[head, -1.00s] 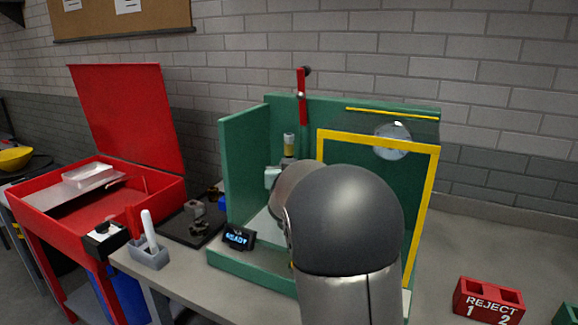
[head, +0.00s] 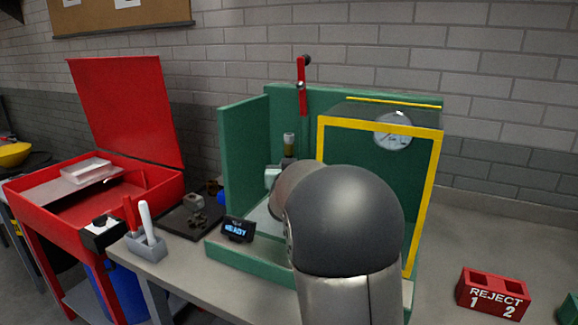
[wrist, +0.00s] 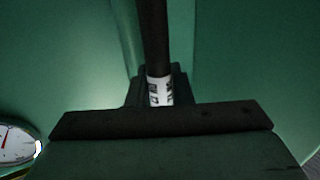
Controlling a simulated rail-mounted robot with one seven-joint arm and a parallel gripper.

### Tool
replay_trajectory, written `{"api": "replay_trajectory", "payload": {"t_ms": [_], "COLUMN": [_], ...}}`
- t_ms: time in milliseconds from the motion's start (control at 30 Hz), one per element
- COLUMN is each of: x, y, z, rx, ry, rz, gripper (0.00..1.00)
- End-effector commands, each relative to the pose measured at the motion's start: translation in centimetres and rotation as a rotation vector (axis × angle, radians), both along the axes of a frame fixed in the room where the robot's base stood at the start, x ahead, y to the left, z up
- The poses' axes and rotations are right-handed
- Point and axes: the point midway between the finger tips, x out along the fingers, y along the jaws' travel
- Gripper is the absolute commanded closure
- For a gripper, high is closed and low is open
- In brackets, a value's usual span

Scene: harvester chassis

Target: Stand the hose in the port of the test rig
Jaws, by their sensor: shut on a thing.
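The green test rig (head: 245,150) stands on the bench, with a yellow-framed panel (head: 320,130) and a round gauge (head: 392,131). My gripper (head: 273,178) is inside the rig, mostly hidden behind my grey arm. In the wrist view my gripper (wrist: 158,85) is shut on the black hose (wrist: 154,40), which has a white printed band (wrist: 159,91). The hose looks roughly upright. In the head view, what appears to be its upper end (head: 289,139), with an olive band, shows above the gripper. The port and the hose's lower end are hidden.
A small display (head: 237,229) reading READY sits at the rig's front left. A red-handled lever (head: 302,88) rises at the back. A pen holder (head: 147,247) and an open red case (head: 95,212) are left. A red REJECT block (head: 492,292) is right.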

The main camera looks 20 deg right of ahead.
Motion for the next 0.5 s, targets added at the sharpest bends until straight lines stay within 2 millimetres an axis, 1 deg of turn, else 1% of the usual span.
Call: {"api": "replay_trajectory", "payload": {"t_ms": [267, 300, 367, 500], "x": [0.0, 0.0, 0.0, 0.0], "y": [-0.01, -0.01, -0.01, -0.01], "z": [0.08, 0.08, 0.07, 0.04], "rx": [0.0, 0.0, 0.0, 0.0], "ry": [-0.001, -0.001, -0.001, 0.0], "rz": [0.0, 0.0, 0.0, 0.0], "gripper": [1.0, 0.72, 0.56, 0.55]}}
